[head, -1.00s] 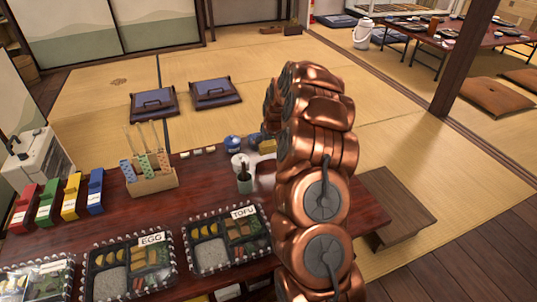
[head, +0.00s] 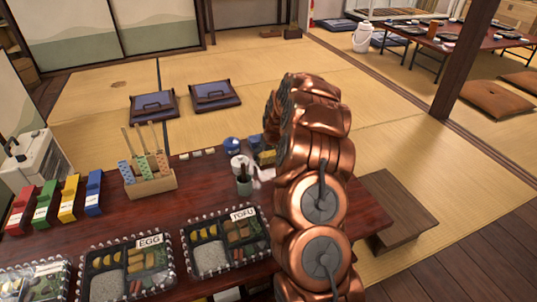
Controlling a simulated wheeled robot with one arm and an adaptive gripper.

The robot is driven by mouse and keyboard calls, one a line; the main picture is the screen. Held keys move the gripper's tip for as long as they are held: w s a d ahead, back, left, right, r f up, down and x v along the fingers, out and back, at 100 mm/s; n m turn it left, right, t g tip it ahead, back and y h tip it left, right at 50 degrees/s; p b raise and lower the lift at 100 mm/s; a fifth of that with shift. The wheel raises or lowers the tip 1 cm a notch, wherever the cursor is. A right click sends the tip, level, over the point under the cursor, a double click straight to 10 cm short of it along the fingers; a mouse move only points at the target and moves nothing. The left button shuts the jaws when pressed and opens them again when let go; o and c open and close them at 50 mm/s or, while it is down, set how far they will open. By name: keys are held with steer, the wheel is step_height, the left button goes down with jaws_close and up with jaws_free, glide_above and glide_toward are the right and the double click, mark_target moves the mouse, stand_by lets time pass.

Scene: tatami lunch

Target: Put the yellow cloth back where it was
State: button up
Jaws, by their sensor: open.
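A small yellow item (head: 266,158) lies at the far edge of the dark red table, against the left side of my copper arm. My arm covers part of it, and I cannot tell whether it is the yellow cloth. No other yellow cloth is clear in the head view. My arm stands upright over the right part of the table. My gripper does not show; the arm links seem to hide it.
A low wooden bench (head: 398,205) stands right. Tatami beyond is mostly clear.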

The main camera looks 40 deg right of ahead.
steer(key=shift+r, duration=0.15)
steer(key=shift+s+r, duration=0.1)
steer(key=shift+r, duration=0.25)
steer(key=p+v, duration=0.4)
steer(key=v, duration=0.7)
steer(key=s+a+r+n+g+y, duration=0.15)
steer(key=s+a+r, duration=0.25)
steer(key=s+a, duration=0.55)
steer(key=s+a+r+n+g+y, duration=0.15)
steer(key=s+a+r, duration=0.35)
steer(key=a, duration=0.8)
steer(key=s+a+g+h, duration=0.1)
steer(key=s+a+g, duration=0.1)
steer(key=s, duration=1.1)
steer(key=s+a+g, duration=0.2)
steer(key=s+a, duration=0.3)
steer(key=s, duration=0.8)
steer(key=shift+s+a+r+g+h, duration=0.2)
steer(key=shift+a+r+g+h, duration=0.1)
steer(key=shift+h, duration=0.1)
steer(key=shift+r, duration=0.1)
